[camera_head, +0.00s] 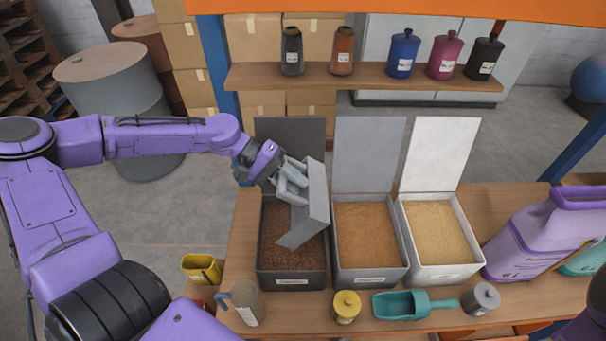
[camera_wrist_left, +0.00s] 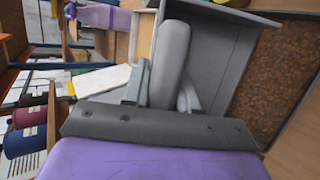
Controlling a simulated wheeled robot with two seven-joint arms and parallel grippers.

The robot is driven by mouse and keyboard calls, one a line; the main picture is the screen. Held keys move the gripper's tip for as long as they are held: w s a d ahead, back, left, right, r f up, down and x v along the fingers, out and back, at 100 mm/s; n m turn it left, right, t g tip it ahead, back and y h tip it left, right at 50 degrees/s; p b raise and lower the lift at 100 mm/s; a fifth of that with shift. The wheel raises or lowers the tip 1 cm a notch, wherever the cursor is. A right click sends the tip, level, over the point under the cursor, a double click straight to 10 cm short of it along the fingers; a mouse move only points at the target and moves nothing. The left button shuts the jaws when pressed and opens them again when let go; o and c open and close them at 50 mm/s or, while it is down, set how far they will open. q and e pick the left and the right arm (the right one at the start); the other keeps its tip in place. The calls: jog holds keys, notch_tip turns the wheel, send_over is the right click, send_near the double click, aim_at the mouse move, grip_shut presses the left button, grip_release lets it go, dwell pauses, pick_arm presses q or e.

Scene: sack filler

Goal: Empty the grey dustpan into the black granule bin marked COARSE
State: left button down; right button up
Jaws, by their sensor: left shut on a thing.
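My left gripper (camera_head: 291,181) is shut on the handle of the grey dustpan (camera_head: 316,206). The dustpan is steeply tilted above the black bin (camera_head: 264,270), which stands leftmost of three bins and holds dark brown granules (camera_head: 281,247). Its label is too small to read. In the left wrist view the handle (camera_wrist_left: 170,65) sits between the fingers (camera_wrist_left: 162,90), with the pan (camera_wrist_left: 222,50) beyond and brown granules (camera_wrist_left: 280,85) to its right. I cannot see whether anything is left inside the pan. My right gripper is not in view.
A grey bin (camera_head: 370,275) and a white bin (camera_head: 450,270) stand to the right, lids raised behind. A shelf (camera_head: 370,84) with several bottles is behind.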

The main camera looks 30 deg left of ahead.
aim_at(279, 175)
pick_arm(q)
jog(key=shift+s+a+r, duration=0.15)
jog(key=shift+a+r, duration=0.1)
jog(key=shift+a, duration=0.2)
jog(key=shift+s+a+f+h, duration=0.25)
jog(key=shift+s+a+h, duration=0.25)
jog(key=shift+s+h, duration=0.1)
jog(key=shift+s+a+t+h, duration=0.1)
jog(key=shift+a+t+h, duration=0.2)
jog(key=shift+a+t, duration=0.15)
jog(key=r+y, duration=0.1)
jog(key=g+y, duration=0.1)
jog(key=y, duration=0.1)
jog(key=shift+a+r+g, duration=0.1)
jog(key=shift+r+g, duration=0.15)
jog(key=shift+r, duration=0.1)
jog(key=shift+d+r+n+g+y, duration=0.15)
jog(key=shift+r+g+y, duration=0.15)
jog(key=shift+y, duration=0.25)
jog(key=shift+d+r+n+g+y, duration=0.1)
jog(key=shift+r+n+g+y, duration=0.1)
jog(key=shift+r+y, duration=0.3)
jog(key=shift+a+f, duration=0.1)
jog(key=shift+f, duration=0.05)
jog(key=shift+a, duration=0.1)
